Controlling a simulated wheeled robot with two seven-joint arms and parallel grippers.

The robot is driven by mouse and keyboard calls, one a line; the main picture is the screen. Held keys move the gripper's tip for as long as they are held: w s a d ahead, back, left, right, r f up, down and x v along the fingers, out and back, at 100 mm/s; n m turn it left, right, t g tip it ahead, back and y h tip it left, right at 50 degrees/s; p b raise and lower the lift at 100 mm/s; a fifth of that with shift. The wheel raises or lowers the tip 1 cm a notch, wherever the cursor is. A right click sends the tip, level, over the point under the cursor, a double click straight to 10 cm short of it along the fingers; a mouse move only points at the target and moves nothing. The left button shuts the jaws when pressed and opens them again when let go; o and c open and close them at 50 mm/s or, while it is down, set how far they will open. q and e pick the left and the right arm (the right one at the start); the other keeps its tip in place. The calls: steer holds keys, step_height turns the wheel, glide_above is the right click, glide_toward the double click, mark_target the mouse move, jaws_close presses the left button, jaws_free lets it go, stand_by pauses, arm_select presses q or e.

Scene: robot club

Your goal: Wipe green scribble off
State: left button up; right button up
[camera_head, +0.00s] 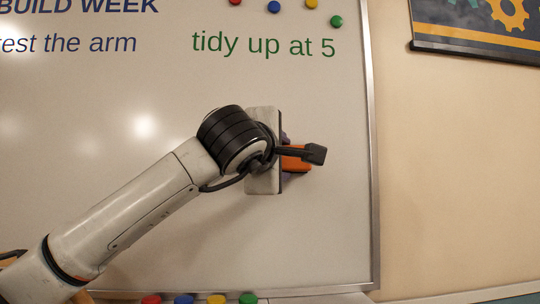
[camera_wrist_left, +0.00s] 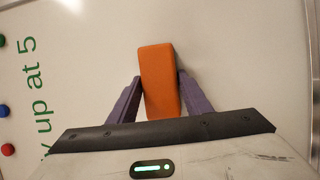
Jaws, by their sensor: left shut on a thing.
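My left gripper (camera_head: 288,158) is at the right part of the whiteboard, below the green words "tidy up at 5" (camera_head: 263,44). Its purple fingers are shut on an orange block-shaped eraser (camera_head: 298,163). In the left wrist view the eraser (camera_wrist_left: 159,80) sits between both fingers, its long side pointing away from the wrist. It is at or very close to the board; I cannot tell whether it touches. No green scribble shows on the visible board; the arm and gripper hide part of the surface. My right gripper is not in view.
The whiteboard's metal frame (camera_head: 372,150) runs down right of the gripper, with bare wall beyond. Several coloured magnets sit along the top, like the green one (camera_head: 336,21). Coloured round ends (camera_head: 184,299) line the bottom edge. Blue words (camera_head: 68,43) stand at upper left.

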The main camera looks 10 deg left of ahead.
mark_target(299, 158)
arm_select(q)
steer(key=shift+w+d+p, duration=0.25)
steer(key=shift+d+p, duration=0.05)
steer(key=shift+d, duration=0.7)
steer(key=shift+w+d+p, duration=0.25)
steer(key=shift+d+p, duration=0.05)
steer(key=shift+d, duration=0.7)
steer(key=shift+a+b, duration=0.35)
steer(key=shift+b, duration=0.15)
steer(key=shift+s+a+b, duration=0.2)
steer(key=shift+a+b, duration=0.2)
steer(key=shift+a, duration=0.45)
steer(key=shift+s+a+b, duration=0.2)
steer(key=shift+a+b, duration=0.15)
steer(key=shift+a, duration=0.45)
steer(key=shift+s+a+f+b, duration=0.1)
steer(key=shift+s+a+b, duration=0.15)
steer(key=shift+a+b, duration=0.55)
steer(key=shift+s+a, duration=0.25)
steer(key=shift+a, duration=0.8)
steer(key=a, duration=0.1)
steer(key=s+a+b, duration=0.1)
steer(key=a, duration=0.1)
steer(key=shift+a+f+b, duration=0.1)
steer(key=shift+a+b, duration=0.1)
steer(key=shift+b, duration=0.1)
